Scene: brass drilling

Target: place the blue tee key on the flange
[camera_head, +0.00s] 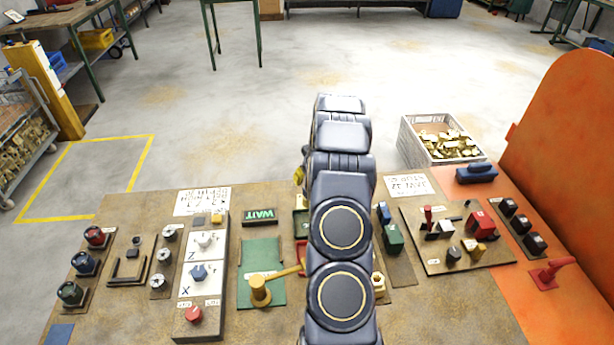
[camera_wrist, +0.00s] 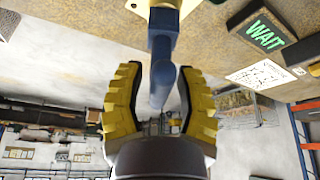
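A blue tee-shaped piece, apparently the tee key (camera_wrist: 161,62), shows in the wrist view. Its upper end meets a small pale and yellow part at the picture's top edge; I cannot tell whether that is the flange. My gripper (camera_wrist: 160,75) has its two yellow fingers on either side of the blue bar. Narrow gaps show between the bar and the dark finger pads, so the fingers look open around it. In the head view my arm hides the key and most of the gripper; only a bit of yellow finger (camera_head: 299,175) shows. I cannot identify the flange there.
A lit WAIT sign (camera_head: 259,216) stands left of my arm. A brass mallet (camera_head: 260,290) lies on a green mat (camera_head: 262,258). A control box (camera_head: 196,313) stands further left. A switch panel (camera_head: 431,262) and a crate of brass parts (camera_head: 410,145) are on the right.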

